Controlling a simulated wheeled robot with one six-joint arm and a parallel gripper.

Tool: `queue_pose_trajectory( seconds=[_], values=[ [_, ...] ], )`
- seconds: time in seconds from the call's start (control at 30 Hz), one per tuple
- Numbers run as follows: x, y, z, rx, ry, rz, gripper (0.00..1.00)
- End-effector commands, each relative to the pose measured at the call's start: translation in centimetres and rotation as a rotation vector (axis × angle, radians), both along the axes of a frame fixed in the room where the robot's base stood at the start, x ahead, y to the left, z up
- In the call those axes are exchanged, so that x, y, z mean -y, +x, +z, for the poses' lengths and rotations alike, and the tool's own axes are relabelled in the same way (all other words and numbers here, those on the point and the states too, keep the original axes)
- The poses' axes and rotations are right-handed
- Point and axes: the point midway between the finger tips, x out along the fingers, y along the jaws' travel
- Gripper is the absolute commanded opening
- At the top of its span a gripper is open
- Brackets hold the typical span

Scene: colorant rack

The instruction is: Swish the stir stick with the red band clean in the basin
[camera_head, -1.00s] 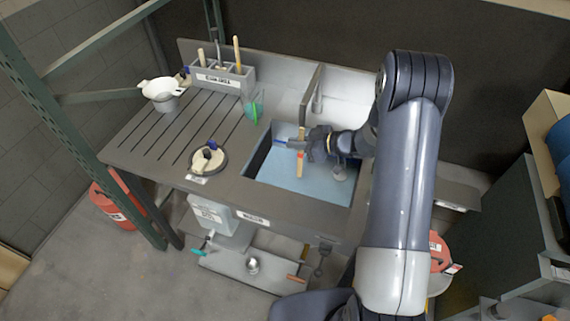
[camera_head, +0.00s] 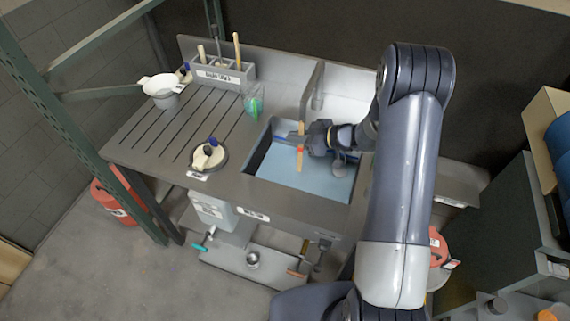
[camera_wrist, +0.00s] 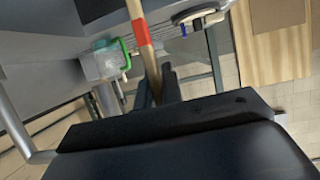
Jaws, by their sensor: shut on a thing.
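The wooden stir stick with the red band (camera_head: 300,147) stands roughly upright over the blue-floored basin (camera_head: 285,175). My gripper (camera_head: 303,139) is shut on it from the right side. In the wrist camera the stick (camera_wrist: 146,55) passes between my dark fingers (camera_wrist: 157,86), with its red band clear of them. Whether the stick's lower end touches the liquid or basin floor cannot be told.
A faucet (camera_head: 318,85) rises behind the basin. A clear cup with green (camera_head: 254,103) stands at the basin's back left corner. A grey rack (camera_head: 222,77) holds several sticks.

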Motion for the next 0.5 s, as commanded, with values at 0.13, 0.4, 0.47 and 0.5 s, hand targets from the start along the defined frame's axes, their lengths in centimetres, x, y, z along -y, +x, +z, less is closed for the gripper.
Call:
queue_pose_trajectory(
  seconds=[0.13,0.4,0.47,0.5],
  values=[
    [0.0,0.0,0.8,0.002,0.0,0.0,0.0],
    [0.0,0.0,3.5,0.002,0.0,0.0,0.0],
    [0.0,0.0,4.1,0.003,0.0,0.001,0.0],
    [0.0,0.0,4.5,0.003,-0.001,0.0,0.0]
  ],
)
